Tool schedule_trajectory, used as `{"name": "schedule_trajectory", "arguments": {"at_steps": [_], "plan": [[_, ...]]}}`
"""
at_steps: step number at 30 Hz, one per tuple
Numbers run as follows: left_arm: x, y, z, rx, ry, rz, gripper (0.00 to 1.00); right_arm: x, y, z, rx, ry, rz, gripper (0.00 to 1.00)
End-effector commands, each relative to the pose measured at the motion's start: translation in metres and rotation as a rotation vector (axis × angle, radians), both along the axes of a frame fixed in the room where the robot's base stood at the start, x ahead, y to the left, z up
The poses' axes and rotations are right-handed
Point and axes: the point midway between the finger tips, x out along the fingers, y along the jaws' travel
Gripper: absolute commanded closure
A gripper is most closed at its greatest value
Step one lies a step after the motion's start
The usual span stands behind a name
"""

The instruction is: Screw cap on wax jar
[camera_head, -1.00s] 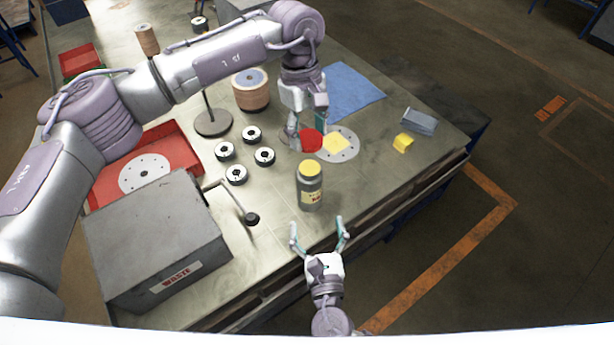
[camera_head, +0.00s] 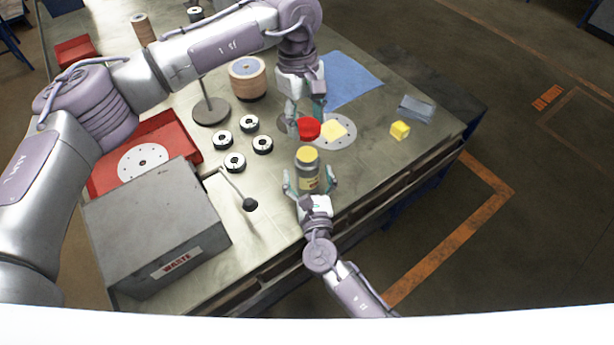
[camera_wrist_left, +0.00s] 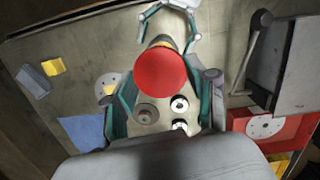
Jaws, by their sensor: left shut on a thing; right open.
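The wax jar (camera_head: 308,178) stands upright on the bench, a grey-brown jar with a yellow top and a yellow label. The red round cap (camera_head: 308,128) is held by my left gripper (camera_head: 304,124), which is shut on it, behind the jar and apart from it. In the left wrist view the cap (camera_wrist_left: 160,72) sits between the fingers and partly hides the jar. My right gripper (camera_head: 310,186) is open, with its fingers on either side of the jar's lower body. I cannot tell whether they touch it.
A perforated disc (camera_head: 346,143) with a yellow square lies right of the cap. A yellow block (camera_head: 400,130), a grey block (camera_head: 416,109) and a blue cloth (camera_head: 352,82) lie beyond. Several black-and-white rings (camera_head: 235,163) and a grey waste box (camera_head: 155,235) are left of the jar.

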Motion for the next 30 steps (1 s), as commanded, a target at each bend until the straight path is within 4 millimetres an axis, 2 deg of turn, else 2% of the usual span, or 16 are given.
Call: {"name": "schedule_trajectory", "arguments": {"at_steps": [4,14,30], "plan": [[0.0000,0.0000,0.0000,0.000,0.000,0.000,0.57,0.0096,0.0023,0.0000,0.001,0.001,0.001,0.10],[0.0000,0.0000,0.0000,0.000,0.000,0.000,0.57,0.0115,0.0022,0.0001,0.001,0.000,0.001,0.10],[0.0000,0.0000,0.0000,0.000,0.000,0.000,0.57,0.0112,0.0021,0.0001,0.000,0.000,0.001,1.00]]}}
